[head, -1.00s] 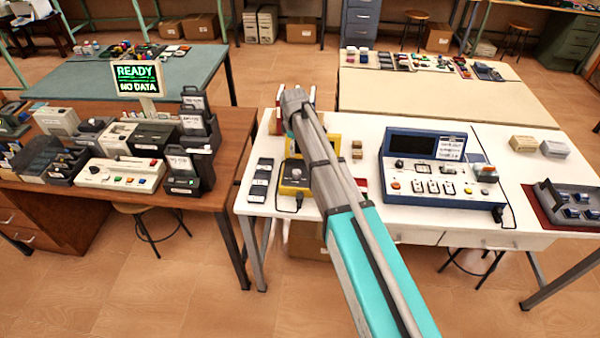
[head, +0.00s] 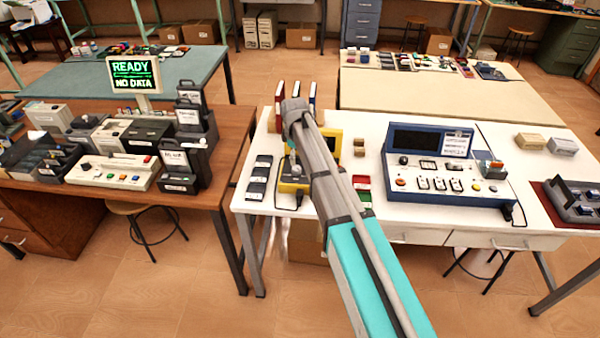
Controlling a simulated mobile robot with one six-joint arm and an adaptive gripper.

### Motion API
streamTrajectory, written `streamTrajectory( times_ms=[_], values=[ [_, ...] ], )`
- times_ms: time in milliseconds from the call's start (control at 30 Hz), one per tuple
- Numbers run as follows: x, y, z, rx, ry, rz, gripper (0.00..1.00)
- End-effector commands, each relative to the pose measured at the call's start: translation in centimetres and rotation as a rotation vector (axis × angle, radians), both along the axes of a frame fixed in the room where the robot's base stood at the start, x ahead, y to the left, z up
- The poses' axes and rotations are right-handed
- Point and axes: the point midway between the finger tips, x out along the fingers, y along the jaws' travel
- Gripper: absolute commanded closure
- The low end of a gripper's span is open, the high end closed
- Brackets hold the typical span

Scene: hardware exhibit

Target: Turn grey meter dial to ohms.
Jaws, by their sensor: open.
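A yellow meter (head: 287,187) lies on the white table, largely behind my arm. Its upper yellow part shows to the right of the arm. The grey dial is mostly hidden by my arm and gripper, so its setting and markers cannot be read. My gripper (head: 291,160) hangs from the arm's end over the meter, close to the dial area. It is small and partly hidden, and looks open. I cannot tell whether it touches the dial.
A blue console (head: 430,165) stands right of the meter. Dark modules (head: 259,177) lie left of it, and red and green pieces (head: 362,182) right. Upright books (head: 312,98) stand behind. A brown table (head: 232,150) with a READY / NO DATA screen (head: 134,76) is at left.

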Motion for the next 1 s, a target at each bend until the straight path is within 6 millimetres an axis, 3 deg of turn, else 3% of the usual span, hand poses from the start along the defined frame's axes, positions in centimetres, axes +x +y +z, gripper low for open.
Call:
streamTrajectory(
  times_ms=[600, 1000],
  values=[
    [0.3, -0.1, -5.1, 0.000, 0.000, 0.000, 0.16],
    [0.4, -0.1, -6.4, 0.000, 0.000, 0.000, 0.16]
  ],
)
